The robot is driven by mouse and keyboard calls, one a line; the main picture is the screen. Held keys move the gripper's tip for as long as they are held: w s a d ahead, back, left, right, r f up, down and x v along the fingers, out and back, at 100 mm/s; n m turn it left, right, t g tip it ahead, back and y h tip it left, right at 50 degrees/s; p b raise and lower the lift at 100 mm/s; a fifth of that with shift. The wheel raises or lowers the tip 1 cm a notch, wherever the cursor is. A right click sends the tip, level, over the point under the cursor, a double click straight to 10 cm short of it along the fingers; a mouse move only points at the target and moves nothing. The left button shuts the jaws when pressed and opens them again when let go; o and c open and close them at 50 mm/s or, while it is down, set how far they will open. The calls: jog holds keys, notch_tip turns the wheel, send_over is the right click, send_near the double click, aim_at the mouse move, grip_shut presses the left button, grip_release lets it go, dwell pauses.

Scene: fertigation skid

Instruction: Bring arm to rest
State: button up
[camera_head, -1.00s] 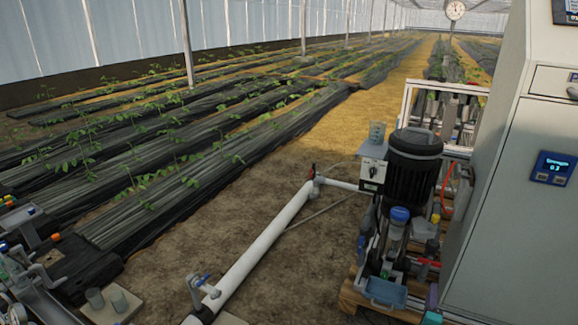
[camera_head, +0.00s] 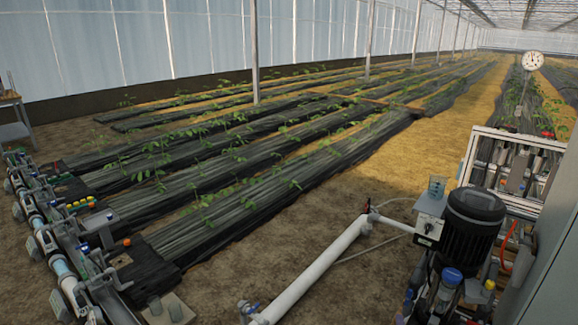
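My gripper is not in view, and I cannot make out my arm. The skid's black pump motor (camera_head: 474,222) stands at the lower right. A white pipe (camera_head: 318,266) runs along the ground from near the pump to the bottom edge. It has a blue-handled valve (camera_head: 249,307) at its near end.
A long row of grey fittings (camera_head: 62,240) lines the left edge. A grey cabinet (camera_head: 540,265) is cut off at the right edge. A white-framed rack (camera_head: 515,165) stands behind the pump. Planted rows (camera_head: 250,200) fill the middle. Bare soil (camera_head: 385,165) lies between rows and pipe.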

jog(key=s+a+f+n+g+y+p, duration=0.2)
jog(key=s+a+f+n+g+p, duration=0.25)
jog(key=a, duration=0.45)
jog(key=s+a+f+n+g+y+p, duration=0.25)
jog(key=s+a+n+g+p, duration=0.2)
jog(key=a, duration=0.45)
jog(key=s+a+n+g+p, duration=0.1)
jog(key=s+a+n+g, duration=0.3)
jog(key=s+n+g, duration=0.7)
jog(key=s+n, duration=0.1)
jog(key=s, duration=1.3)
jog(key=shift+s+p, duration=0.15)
jog(key=shift+p, duration=0.15)
